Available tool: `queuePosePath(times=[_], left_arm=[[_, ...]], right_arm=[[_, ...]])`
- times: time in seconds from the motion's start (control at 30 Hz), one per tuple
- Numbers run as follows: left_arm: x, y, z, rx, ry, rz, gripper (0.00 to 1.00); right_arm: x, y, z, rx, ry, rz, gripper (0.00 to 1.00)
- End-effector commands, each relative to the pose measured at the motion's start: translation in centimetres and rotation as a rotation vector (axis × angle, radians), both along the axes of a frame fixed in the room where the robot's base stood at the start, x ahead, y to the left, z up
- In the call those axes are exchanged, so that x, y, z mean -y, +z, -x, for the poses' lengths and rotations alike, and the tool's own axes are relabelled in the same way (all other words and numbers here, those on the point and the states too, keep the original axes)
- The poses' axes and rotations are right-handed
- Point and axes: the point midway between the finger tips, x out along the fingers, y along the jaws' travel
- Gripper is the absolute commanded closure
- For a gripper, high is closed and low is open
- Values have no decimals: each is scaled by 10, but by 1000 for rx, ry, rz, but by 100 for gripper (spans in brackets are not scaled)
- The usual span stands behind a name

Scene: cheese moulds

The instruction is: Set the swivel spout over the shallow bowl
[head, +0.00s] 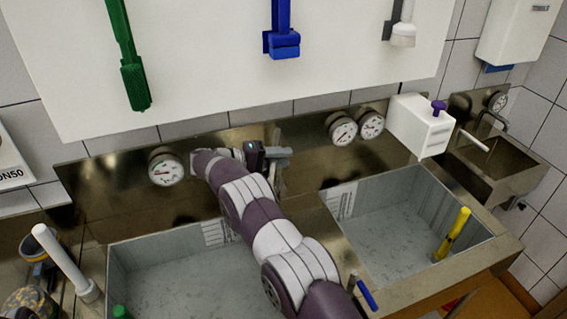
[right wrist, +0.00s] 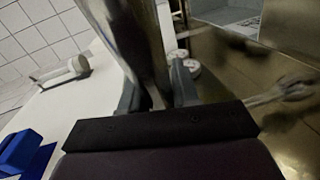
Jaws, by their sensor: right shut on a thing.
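The swivel spout shows in the right wrist view as a shiny metal tube (right wrist: 132,38) rising between the fingers of my right gripper (right wrist: 156,88). The gripper is shut on it. In the head view my right gripper (head: 276,154) is at the steel back panel, above the divider between two sink bowls. My arm and hand hide much of the spout there, so its outlet direction is unclear. The left bowl (head: 125,262) is partly covered by my arm. The right bowl (head: 380,200) is open to view. I cannot tell which is shallower. My left gripper is not in view.
Gauges (head: 165,168) sit on the back panel. A white box with a purple knob (head: 438,108) is at the right. A yellow tube (head: 453,233) stands in the right bowl. A blue-handled lever (head: 366,294) is on the front rim. Tools hang above.

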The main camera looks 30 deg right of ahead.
Motion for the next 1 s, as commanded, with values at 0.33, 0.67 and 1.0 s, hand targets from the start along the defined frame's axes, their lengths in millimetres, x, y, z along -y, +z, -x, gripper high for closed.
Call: queuePosePath(times=[0.33,0.67,1.0], left_arm=[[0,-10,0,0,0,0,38],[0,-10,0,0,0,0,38],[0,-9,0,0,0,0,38]], right_arm=[[-1,-2,-1,-4,-55,-2,100],[-1,-1,-1,-4,-56,-1,100],[0,0,-1,-1,-56,1,49]])
